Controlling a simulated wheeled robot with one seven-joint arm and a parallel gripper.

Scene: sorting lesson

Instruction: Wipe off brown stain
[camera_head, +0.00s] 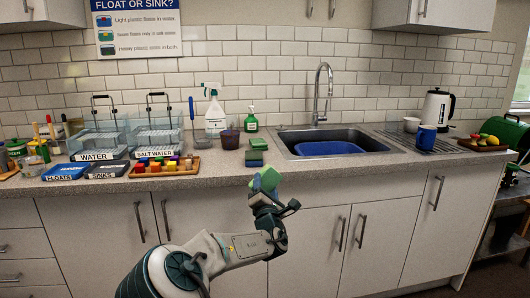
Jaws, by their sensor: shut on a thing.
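My gripper (263,190) is in front of the counter's front edge, below and right of the stacked sponges. It is shut on a green and blue sponge (269,178), held tilted in the air and apart from the counter. The grey speckled counter (330,172) runs across the view. I cannot make out a brown stain on it; my gripper and the sponge hide a small part of the counter front and cabinet.
Stacked green and blue sponges (255,158) lie left of the sink (375,139), which holds a blue basin (330,148). A tray of coloured blocks (150,174), a brown cup (230,140) and a spray bottle (214,110) stand left. The counter's front strip right of the sponges is clear.

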